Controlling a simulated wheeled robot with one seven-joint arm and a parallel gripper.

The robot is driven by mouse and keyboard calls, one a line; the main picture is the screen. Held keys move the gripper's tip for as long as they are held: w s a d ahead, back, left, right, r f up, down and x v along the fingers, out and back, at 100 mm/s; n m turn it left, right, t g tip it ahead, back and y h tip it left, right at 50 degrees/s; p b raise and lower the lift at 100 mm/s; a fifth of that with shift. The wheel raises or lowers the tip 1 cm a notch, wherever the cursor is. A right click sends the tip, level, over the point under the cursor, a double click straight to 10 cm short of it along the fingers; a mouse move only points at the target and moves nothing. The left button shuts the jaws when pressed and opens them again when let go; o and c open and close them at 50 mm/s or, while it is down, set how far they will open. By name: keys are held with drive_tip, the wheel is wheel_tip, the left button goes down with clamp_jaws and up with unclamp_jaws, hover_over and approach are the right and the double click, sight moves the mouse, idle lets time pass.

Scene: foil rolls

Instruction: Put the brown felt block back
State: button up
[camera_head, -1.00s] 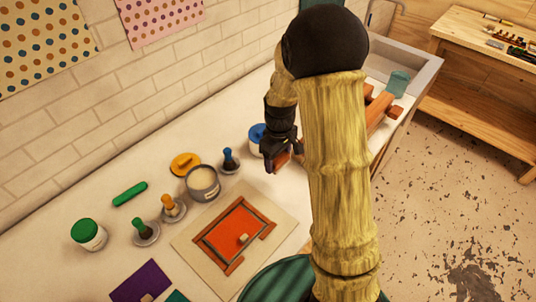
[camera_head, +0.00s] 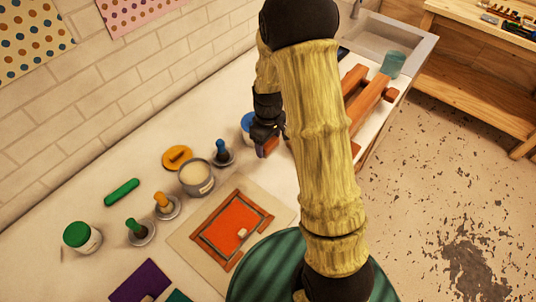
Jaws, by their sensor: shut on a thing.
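My gripper (camera_head: 266,141) hangs above the white worktop, left of my yellow upper arm. It is shut on a small reddish-brown block (camera_head: 271,147), which I take to be the brown felt block; the fingers hide much of it. The gripper is close to a blue-lidded jar (camera_head: 247,122) in the picture; I cannot tell whether they touch. An orange-red panel (camera_head: 228,214) with brown bars around it lies on a beige mat (camera_head: 183,239), with a small pale block (camera_head: 242,233) on it.
An open tin (camera_head: 199,187), a yellow lid (camera_head: 176,158), several stamp-like tools (camera_head: 221,155) and a green-lidded jar (camera_head: 81,239) stand on the left. Wooden bars (camera_head: 370,101) and a teal piece (camera_head: 393,64) lie near the sink (camera_head: 420,50). A green round surface (camera_head: 262,270) is in front.

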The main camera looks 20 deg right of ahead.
sight(268, 161)
drive_tip(key=shift+f, duration=1.05)
drive_tip(key=shift+f, duration=0.1)
drive_tip(key=shift+f+p, duration=0.5)
drive_tip(key=shift+f, duration=1.5)
drive_tip(key=shift+f, duration=0.2)
drive_tip(key=o, duration=1)
drive_tip(key=shift+o, duration=0.2)
drive_tip(key=shift+r, duration=0.1)
wheel_tip(268, 161, up, 12)
drive_tip(key=shift+r+b, duration=0.15)
drive_tip(key=shift+b, duration=1)
